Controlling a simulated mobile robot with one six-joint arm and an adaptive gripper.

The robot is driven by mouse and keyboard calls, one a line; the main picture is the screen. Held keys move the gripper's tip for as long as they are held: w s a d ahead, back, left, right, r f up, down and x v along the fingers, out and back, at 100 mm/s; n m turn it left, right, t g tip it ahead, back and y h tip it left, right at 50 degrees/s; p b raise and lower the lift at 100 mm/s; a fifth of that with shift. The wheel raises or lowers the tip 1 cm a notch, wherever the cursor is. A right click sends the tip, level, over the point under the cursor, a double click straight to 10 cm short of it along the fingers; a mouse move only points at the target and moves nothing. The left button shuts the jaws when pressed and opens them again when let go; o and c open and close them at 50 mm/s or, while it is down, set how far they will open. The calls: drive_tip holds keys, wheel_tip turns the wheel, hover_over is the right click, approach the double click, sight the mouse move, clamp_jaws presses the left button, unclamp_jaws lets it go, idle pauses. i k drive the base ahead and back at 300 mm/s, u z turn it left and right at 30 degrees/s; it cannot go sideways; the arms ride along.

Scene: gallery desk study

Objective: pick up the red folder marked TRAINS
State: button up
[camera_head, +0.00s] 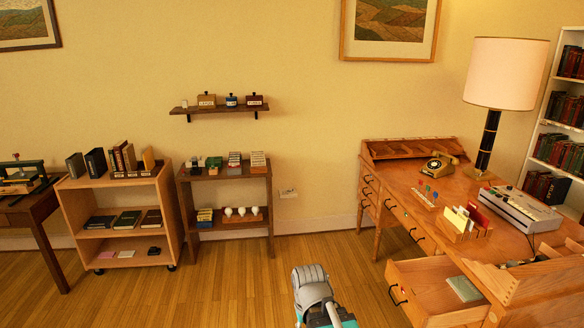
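A red folder or card (478,217) stands upright in a small wooden sorter (452,234) on the desk, at the right end of a row with yellow and white ones. Its marking is too small to read, so I cannot tell whether it says TRAINS. Part of my grey and teal arm shows at the bottom middle, on the floor side left of the desk. My gripper is not visible.
The wooden desk (398,184) holds a telephone (439,166), a lamp (490,140) and a grey device (520,208). A lower drawer (425,284) stands open with a pale green book (464,288) in it. The floor (235,285) left of the desk is clear.

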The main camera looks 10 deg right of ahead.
sight(472, 208)
drive_tip(key=z, duration=0.25)
drive_tip(key=i, duration=0.6)
drive_tip(key=z, duration=0.95)
drive_tip(key=i, duration=0.75)
drive_tip(key=z, duration=0.35)
drive_tip(key=k, duration=0.9)
drive_tip(key=z, duration=0.15)
drive_tip(key=i, duration=0.8)
